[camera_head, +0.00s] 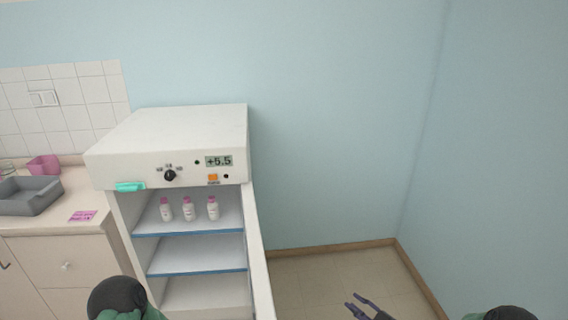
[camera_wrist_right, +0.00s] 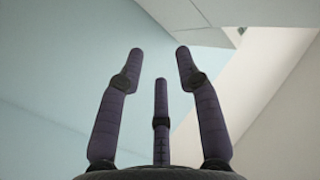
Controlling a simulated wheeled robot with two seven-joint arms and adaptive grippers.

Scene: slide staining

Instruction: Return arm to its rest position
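My right gripper (camera_head: 362,306) shows at the bottom of the head view, right of the fridge, over the floor. In the right wrist view the right gripper (camera_wrist_right: 158,70) has its dark fingers spread apart with nothing between them. It points toward bare wall and ceiling. My left gripper is not in the head view; only a dark and green part of my left arm (camera_head: 118,298) shows at the bottom left. A similar part of my right arm (camera_head: 508,313) shows at the bottom right.
A white fridge (camera_head: 172,135) stands open, its door (camera_head: 258,262) swung toward me. A counter (camera_head: 70,235) at left holds a grey tray (camera_head: 28,197) and a pink label (camera_head: 83,216). The floor (camera_head: 335,275) at right is clear.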

